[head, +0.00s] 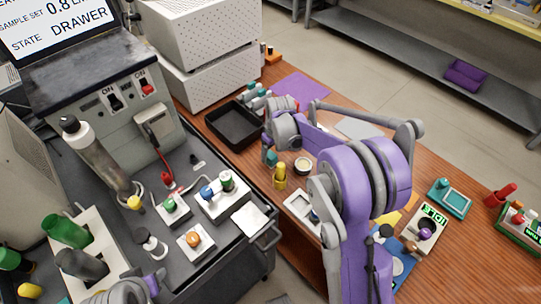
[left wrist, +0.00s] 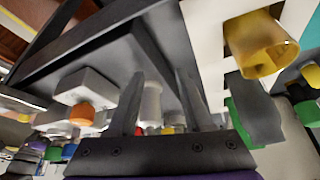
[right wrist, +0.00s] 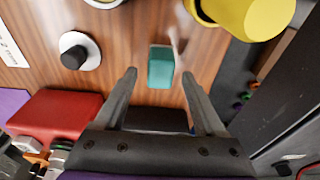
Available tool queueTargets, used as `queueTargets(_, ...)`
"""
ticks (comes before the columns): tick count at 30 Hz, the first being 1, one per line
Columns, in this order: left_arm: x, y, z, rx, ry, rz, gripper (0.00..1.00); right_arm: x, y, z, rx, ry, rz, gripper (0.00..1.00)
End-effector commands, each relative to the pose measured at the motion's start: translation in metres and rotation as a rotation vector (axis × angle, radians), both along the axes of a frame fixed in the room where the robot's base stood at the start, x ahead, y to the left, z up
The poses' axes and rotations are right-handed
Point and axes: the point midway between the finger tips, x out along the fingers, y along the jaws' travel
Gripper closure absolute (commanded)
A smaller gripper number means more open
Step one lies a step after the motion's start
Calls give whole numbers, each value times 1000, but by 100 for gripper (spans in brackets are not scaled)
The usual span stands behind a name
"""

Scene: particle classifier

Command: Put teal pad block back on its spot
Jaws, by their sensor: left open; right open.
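A small teal block (right wrist: 160,68) stands on the wooden bench in the right wrist view. It lies ahead of my right gripper (right wrist: 159,77), between the lines of its two open fingers, and the fingers do not grip it. In the head view a small teal piece (head: 270,158) shows just below my right wrist, where the fingers are mostly hidden. My left gripper (left wrist: 161,80) is open and empty over the dark cart among small knobbed blocks. Which spot belongs to the teal block I cannot tell.
A yellow weight-like piece (head: 280,177) and a round cream dish (head: 303,166) stand close to the teal block. A black tray (head: 232,125) lies behind. A teal framed pad (head: 450,199) lies at the right. A red block (right wrist: 55,115) is left of my right fingers.

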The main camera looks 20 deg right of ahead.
Motion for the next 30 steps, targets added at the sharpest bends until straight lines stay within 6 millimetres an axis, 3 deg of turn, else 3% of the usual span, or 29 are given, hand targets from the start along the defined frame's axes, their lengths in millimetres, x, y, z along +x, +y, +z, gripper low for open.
queueTargets(6, 1, 0, 4, 0, -2, 0, 50, -7, -2, 50, 0, 0, -1, 28)
queueTargets(12, 1, 0, 6, 0, -3, 0, 50, -11, -4, 78, 0, 0, -1, 28)
queueTargets(18, 1, 0, 6, 0, -3, 0, 50, -12, -4, 87, 0, 0, 0, 28)
queueTargets(30, 1, 0, 6, 0, -3, 0, 50, -12, -4, 87, 0, 0, 0, 28)
